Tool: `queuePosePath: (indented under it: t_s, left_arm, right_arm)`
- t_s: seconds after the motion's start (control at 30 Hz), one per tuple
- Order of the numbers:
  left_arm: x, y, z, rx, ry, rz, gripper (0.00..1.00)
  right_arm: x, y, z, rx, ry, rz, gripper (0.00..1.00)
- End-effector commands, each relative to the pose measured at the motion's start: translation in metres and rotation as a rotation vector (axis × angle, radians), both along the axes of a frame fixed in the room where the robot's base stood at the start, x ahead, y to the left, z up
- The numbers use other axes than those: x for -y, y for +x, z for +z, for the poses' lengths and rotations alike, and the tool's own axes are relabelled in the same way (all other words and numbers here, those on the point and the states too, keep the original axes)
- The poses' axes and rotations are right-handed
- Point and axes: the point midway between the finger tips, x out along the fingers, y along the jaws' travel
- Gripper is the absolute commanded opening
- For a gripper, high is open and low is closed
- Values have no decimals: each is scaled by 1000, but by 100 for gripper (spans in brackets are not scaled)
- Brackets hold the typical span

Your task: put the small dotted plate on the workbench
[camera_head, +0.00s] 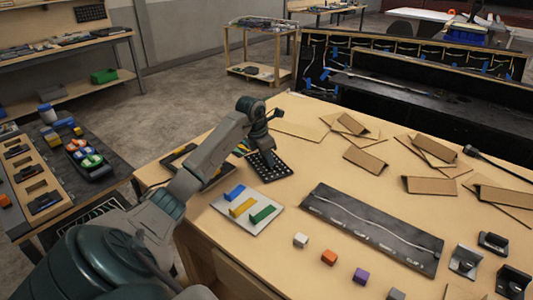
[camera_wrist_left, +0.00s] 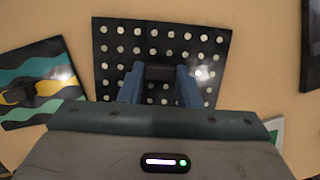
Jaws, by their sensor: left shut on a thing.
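The small dotted plate (camera_head: 275,169) is black with rows of white dots. It shows near the far left part of the workbench (camera_head: 300,175) in the head view. My left gripper (camera_head: 262,143) is at the plate's far side and shut on it. In the left wrist view the dotted plate (camera_wrist_left: 160,38) fills the upper middle, and the two blue-grey fingers (camera_wrist_left: 160,88) overlap its lower part. I cannot tell whether the plate touches the bench top or hangs just above it. My right gripper is not in view.
A white board (camera_head: 227,208) with blue, yellow and green bars lies nearer. A wavy teal and yellow panel (camera_wrist_left: 38,80) lies left of the plate. A long dark strip (camera_head: 375,228), small cubes and cardboard pieces (camera_head: 365,160) lie to the right. Some bare bench separates them.

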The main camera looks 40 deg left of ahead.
Motion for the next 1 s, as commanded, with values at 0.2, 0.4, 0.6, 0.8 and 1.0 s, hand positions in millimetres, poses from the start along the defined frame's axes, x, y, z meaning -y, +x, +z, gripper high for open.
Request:
queuePosePath:
  t_s: [0.2, 0.4, 0.6, 0.8, 1.0]
  left_arm:
    - [0, 0, -1, 1, 0, 0, 7]
    - [0, 0, -3, 1, 0, 0, 44]
    - [0, 0, -3, 1, 0, 0, 52]
    - [0, 0, 2, 2, -1, 0, 52]
    - [-3, -7, 28, 5, 3, 0, 52]
  right_arm:
    - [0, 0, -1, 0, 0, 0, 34]
    - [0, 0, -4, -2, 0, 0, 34]
    - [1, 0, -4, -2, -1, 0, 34]
    - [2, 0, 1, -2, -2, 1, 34]
    - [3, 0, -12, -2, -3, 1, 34]
